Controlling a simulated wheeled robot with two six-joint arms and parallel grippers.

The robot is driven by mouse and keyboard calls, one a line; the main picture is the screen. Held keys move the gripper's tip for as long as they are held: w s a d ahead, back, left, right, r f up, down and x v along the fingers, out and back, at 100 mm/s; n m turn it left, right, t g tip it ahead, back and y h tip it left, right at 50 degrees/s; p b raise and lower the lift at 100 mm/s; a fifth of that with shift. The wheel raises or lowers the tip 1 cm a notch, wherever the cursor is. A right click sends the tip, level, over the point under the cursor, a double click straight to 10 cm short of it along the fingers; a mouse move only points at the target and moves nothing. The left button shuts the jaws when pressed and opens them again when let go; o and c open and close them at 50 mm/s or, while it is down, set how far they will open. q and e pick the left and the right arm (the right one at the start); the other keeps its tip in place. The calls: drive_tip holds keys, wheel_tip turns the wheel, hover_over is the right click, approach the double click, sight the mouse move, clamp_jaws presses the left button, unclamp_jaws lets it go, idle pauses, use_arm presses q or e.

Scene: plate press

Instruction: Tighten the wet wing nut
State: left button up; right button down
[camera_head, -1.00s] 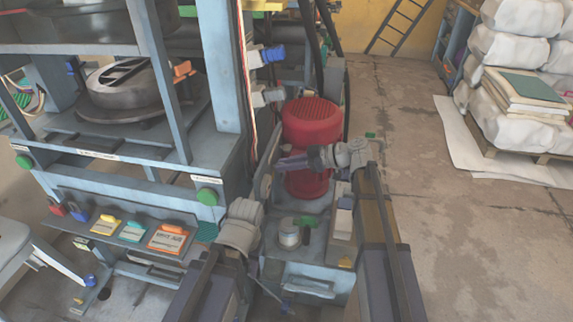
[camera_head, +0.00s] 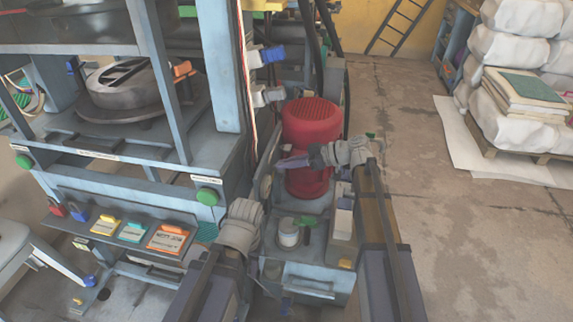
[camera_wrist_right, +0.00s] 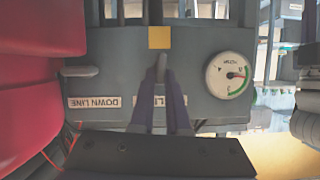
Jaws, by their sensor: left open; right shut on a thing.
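My right gripper (camera_head: 284,164) is beside the red ribbed motor-like body (camera_head: 310,122) in the head view. In the right wrist view its purple fingers (camera_wrist_right: 161,85) are shut on a small grey wing-shaped piece (camera_wrist_right: 161,66) on a grey panel (camera_wrist_right: 190,60), just below a yellow square. A second grey piece (camera_wrist_right: 80,71) sits to the left, above a "DOWN LINE" label (camera_wrist_right: 94,102). The fingers partly cover another label ending in "LINE". I cannot tell whether either piece is wet. My left gripper (camera_head: 280,298) is open and low, near the front of the grey box, partly hidden.
A round gauge (camera_wrist_right: 230,75) is right of the held piece. The blue press frame (camera_head: 218,70) stands left.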

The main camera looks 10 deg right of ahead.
drive_tip(key=shift+w+d+f+m+g+y+b, duration=0.1)
drive_tip(key=shift+w+m+g+y+b, duration=0.2)
drive_tip(key=shift+m+g, duration=0.45)
drive_tip(key=shift+w+f+m+g+y+b, duration=0.1)
drive_tip(key=shift+m+g+y+b, duration=0.3)
drive_tip(key=shift+m, duration=0.55)
drive_tip(key=c, duration=0.9)
unclamp_jaws()
drive_tip(key=shift+r, duration=0.1)
